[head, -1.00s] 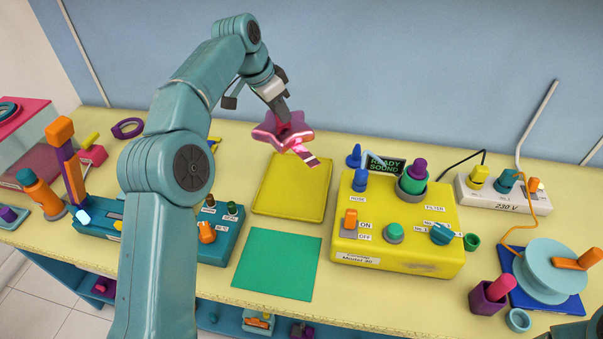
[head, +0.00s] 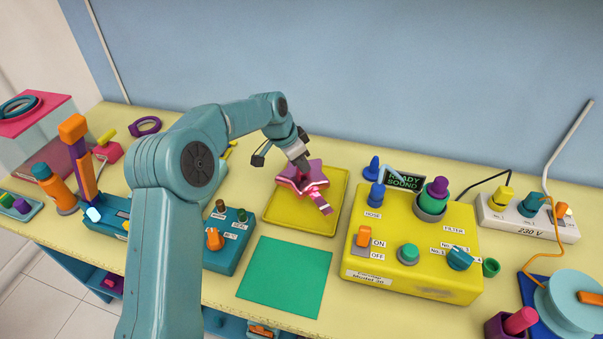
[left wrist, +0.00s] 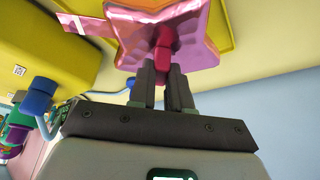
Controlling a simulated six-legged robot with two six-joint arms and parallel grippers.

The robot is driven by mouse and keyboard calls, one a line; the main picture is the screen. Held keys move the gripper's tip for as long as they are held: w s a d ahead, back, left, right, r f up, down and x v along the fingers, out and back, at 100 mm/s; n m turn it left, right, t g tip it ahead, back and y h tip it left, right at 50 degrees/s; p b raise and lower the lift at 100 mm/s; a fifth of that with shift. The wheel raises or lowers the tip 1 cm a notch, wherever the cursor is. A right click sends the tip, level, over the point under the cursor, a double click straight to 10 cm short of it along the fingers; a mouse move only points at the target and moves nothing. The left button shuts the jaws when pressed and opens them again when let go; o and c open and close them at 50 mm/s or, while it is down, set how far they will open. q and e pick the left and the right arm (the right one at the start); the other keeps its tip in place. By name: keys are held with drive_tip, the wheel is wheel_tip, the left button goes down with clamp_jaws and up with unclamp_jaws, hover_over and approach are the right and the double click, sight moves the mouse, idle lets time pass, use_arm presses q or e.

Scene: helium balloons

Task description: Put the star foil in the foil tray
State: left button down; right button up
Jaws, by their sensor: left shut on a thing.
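The star foil (head: 302,180) is a shiny pink star with a striped tail hanging toward the lower right. My left gripper (head: 303,165) is shut on it. In the left wrist view the two dark fingers close on a red tab of the star foil (left wrist: 190,22). I cannot tell whether the star touches the tray floor. No gripper of my right arm shows.
A yellow machine (head: 400,245) with knobs stands right of the tray. A green mat (head: 285,277) lies in front of it. A teal box (head: 228,238) with an orange switch is at the left. A white power strip (head: 515,215) is at the back right.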

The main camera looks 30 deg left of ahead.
sight(301, 175)
use_arm(q)
drive_tip(key=f, duration=0.4)
drive_tip(key=shift+w+f+p, duration=0.25)
drive_tip(key=shift+f+p, duration=0.1)
drive_tip(key=shift+f, duration=0.2)
drive_tip(key=c, duration=1)
unclamp_jaws()
drive_tip(key=b+v, duration=0.2)
drive_tip(key=v, duration=0.9)
drive_tip(key=shift+r, duration=0.3)
drive_tip(key=shift+s+a+r, duration=0.1)
drive_tip(key=shift+s+r, duration=0.1)
drive_tip(key=shift+r, duration=0.05)
drive_tip(key=shift+w, duration=0.1)
drive_tip(key=shift+s+f, duration=0.1)
drive_tip(key=shift+s, duration=0.15)
